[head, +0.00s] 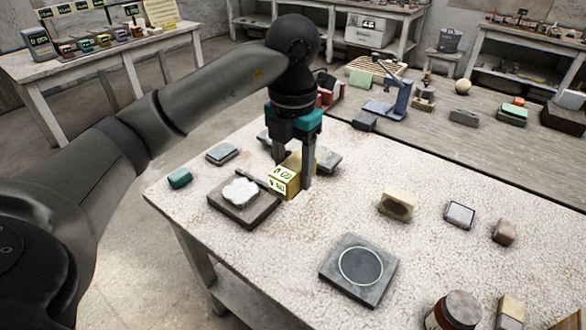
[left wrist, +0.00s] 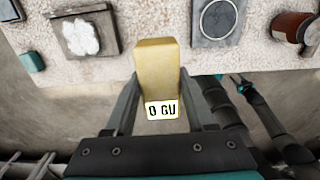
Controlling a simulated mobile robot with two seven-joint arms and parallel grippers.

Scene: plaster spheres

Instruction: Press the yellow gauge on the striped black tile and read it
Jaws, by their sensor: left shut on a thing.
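The yellow gauge (head: 284,179) is a block between the fingers of my left gripper (head: 293,178), which is shut on it. In the left wrist view the gauge (left wrist: 157,65) shows a white display reading "0 GU". In the head view it is at the table's back left, behind a tile with a white lump; I cannot tell whether it touches the table. I see no clearly striped tile. A dark grey tile (head: 340,285) with a pale ring lies nearer the front. My right gripper (left wrist: 241,84) seems to show small in the left wrist view; its jaws are unclear.
The dark tile (head: 222,208) with a white lump lies left of the gauge. A teal block (head: 179,178), a beige block (head: 397,203), a small framed tile (head: 460,213) and a brown jar (head: 457,312) stand around the table. The table's middle is mostly clear.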

